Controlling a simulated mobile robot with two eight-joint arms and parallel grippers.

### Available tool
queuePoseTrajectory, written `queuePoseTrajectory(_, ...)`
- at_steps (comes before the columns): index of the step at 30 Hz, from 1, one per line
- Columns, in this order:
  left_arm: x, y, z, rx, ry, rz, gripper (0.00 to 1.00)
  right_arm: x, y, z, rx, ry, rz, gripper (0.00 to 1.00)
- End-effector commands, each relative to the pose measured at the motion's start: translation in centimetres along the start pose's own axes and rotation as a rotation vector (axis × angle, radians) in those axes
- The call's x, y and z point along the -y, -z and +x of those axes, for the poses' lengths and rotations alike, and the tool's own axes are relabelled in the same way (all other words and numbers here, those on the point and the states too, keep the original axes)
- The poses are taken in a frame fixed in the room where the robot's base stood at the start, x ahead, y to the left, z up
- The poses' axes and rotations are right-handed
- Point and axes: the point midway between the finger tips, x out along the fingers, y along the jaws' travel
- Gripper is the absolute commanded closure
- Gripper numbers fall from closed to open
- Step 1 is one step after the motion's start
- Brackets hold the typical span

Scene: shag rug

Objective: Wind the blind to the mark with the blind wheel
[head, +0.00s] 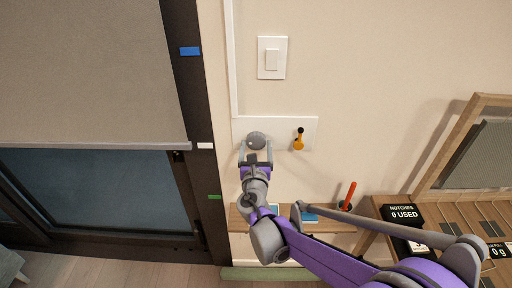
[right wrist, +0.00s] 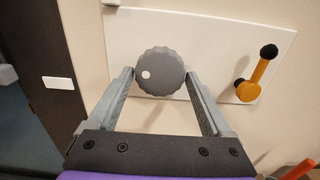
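The grey blind (head: 85,75) hangs over the window at the left. Its bottom bar (head: 95,146) is about level with a white mark (head: 205,146) on the dark frame. A blue mark (head: 190,51) is higher on the frame and a green mark (head: 214,197) lower. The round, grey, ridged blind wheel (head: 256,140) is on a white wall plate; it also shows in the right wrist view (right wrist: 162,73) with a pale dot on its left. My right gripper (head: 256,152) is open, its fingers on either side of the wheel; I cannot tell whether they touch. My left gripper is out of view.
A yellow crank with a black knob (head: 299,140) is on the same plate (head: 310,127), right of the wheel. A light switch (head: 272,58) is above. Below are a wooden shelf (head: 335,226), a red-handled tool (head: 348,195) and a "NOTCHES 0 USED" sign (head: 402,213).

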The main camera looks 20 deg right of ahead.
Motion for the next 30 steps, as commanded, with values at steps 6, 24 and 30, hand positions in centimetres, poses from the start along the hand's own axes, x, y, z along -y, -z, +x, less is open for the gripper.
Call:
queuePoseTrajectory(6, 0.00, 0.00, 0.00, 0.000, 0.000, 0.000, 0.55, 0.00, 0.00, -0.02, 0.000, 0.000, 0.000, 0.58)
queuePoseTrajectory(24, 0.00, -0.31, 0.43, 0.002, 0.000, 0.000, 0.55, 0.04, -0.02, -0.02, 0.000, 0.000, -0.151, 0.80)
queuePoseTrajectory(30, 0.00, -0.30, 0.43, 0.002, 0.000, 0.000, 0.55, 0.04, -0.02, -0.02, 0.000, 0.000, -0.150, 0.10)
